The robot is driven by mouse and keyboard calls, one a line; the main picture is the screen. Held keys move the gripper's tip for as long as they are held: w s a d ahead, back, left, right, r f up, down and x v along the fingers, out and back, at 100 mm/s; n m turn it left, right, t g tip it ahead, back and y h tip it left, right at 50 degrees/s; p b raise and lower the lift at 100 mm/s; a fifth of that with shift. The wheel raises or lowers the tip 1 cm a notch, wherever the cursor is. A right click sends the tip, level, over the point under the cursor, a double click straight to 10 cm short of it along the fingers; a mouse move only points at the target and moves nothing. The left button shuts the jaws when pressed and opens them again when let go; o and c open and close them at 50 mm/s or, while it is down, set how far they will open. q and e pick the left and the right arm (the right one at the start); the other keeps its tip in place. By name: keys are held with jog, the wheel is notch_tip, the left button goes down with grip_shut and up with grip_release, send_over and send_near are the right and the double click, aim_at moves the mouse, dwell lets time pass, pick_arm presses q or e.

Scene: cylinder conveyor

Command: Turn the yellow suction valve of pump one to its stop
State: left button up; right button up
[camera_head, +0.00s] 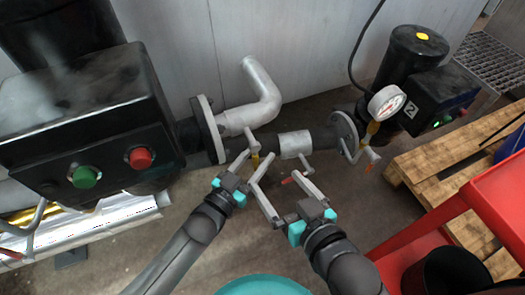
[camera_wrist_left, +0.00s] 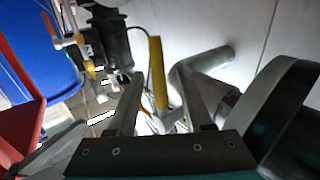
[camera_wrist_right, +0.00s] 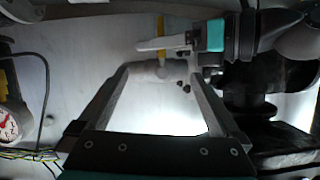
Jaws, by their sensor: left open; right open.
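The yellow suction valve handle of pump one (camera_head: 255,160) shows as a small yellow piece by the pipe in the head view, partly covered by my left gripper (camera_head: 259,146). In the left wrist view the yellow handle (camera_wrist_left: 158,72) stands between the two open fingers of that gripper (camera_wrist_left: 157,88). I cannot tell whether either finger touches it. In the right wrist view part of the yellow handle (camera_wrist_right: 160,24) shows beyond a left-gripper finger. My right gripper (camera_head: 272,180) is open and empty, lower and to the right, its fingers pointing toward the pipe.
Pump one's black box (camera_head: 85,130) with green and red buttons stands at left. Grey pipes (camera_head: 268,100) run behind the grippers. Pump two, with a white gauge (camera_head: 386,102), stands at right. A red cart (camera_head: 450,215) and a wooden pallet (camera_head: 430,165) fill the right side.

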pick_arm(q)
jog(key=shift+b+x, duration=0.45)
jog(key=shift+x, duration=0.7)
pick_arm(e)
jog(key=shift+s+a+r+t+y, duration=0.25)
jog(key=shift+a+r+t+y, duration=0.35)
jog(key=shift+t, duration=0.3)
pick_arm(q)
grip_shut()
